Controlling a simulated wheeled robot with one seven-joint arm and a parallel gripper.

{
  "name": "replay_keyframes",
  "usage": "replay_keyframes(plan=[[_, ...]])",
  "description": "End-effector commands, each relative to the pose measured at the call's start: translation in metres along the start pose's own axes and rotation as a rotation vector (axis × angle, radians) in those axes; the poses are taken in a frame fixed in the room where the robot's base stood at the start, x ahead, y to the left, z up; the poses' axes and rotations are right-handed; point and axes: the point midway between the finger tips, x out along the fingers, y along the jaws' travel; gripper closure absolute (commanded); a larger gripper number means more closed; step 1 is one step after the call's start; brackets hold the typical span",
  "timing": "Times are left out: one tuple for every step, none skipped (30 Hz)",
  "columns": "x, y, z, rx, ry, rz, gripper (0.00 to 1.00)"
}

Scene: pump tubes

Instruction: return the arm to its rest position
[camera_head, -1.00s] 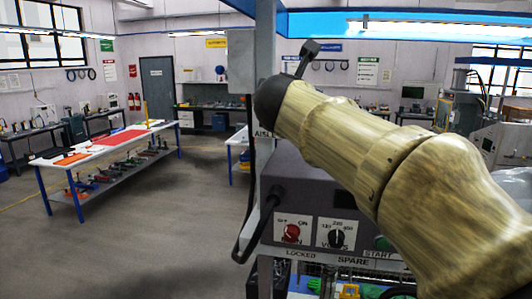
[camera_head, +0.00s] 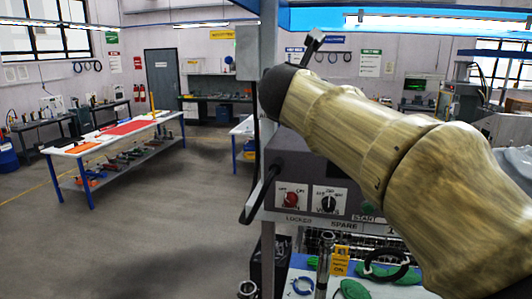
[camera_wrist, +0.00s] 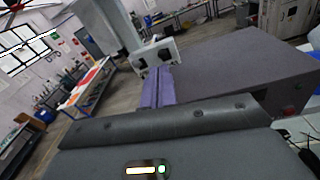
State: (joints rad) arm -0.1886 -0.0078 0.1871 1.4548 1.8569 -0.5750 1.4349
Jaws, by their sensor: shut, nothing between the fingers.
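My arm (camera_head: 345,125), wood-toned with a dark joint at its far end, crosses the right half of the head view and is raised above a control box. My gripper (camera_wrist: 157,73) shows in the wrist view as purple fingers lying together, with a pale block at their far end. The fingers are shut, and I see nothing held between them. In the head view, a small dark part sticks up behind the arm's far end; I cannot tell whether it belongs to the gripper.
The grey control box (camera_head: 298,174) stands beneath my arm; its broad top (camera_wrist: 225,65) is close beside the fingers in the wrist view. Green parts (camera_head: 388,272) and a metal tube (camera_head: 324,262) are at the lower right. A blue-legged table (camera_head: 85,161) stands left, with open floor before it.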

Motion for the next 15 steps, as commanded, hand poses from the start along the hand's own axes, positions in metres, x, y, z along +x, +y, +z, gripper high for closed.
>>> replay_keyframes(plan=[[0.003,-0.002,-0.009,-0.040,0.001,0.001,1.00],[0.004,-0.003,-0.011,-0.063,-0.001,0.003,1.00],[0.005,-0.004,-0.015,-0.094,-0.004,0.006,1.00],[0.006,-0.004,-0.018,-0.116,-0.004,0.007,1.00],[0.007,-0.005,-0.022,-0.144,-0.005,0.008,1.00],[0.009,-0.006,-0.026,-0.180,-0.007,0.012,1.00],[0.010,-0.007,-0.029,-0.206,-0.008,0.015,1.00],[0.011,-0.007,-0.033,-0.233,-0.008,0.017,1.00],[0.013,-0.009,-0.040,-0.279,-0.009,0.021,1.00],[0.014,-0.010,-0.044,-0.312,-0.010,0.025,1.00],[0.015,-0.010,-0.049,-0.347,-0.010,0.029,1.00],[0.017,-0.012,-0.057,-0.400,-0.010,0.035,1.00],[0.018,-0.013,-0.063,-0.440,-0.009,0.041,1.00],[0.019,-0.013,-0.070,-0.481,-0.009,0.048,1.00],[0.021,-0.015,-0.080,-0.543,-0.007,0.057,1.00]])
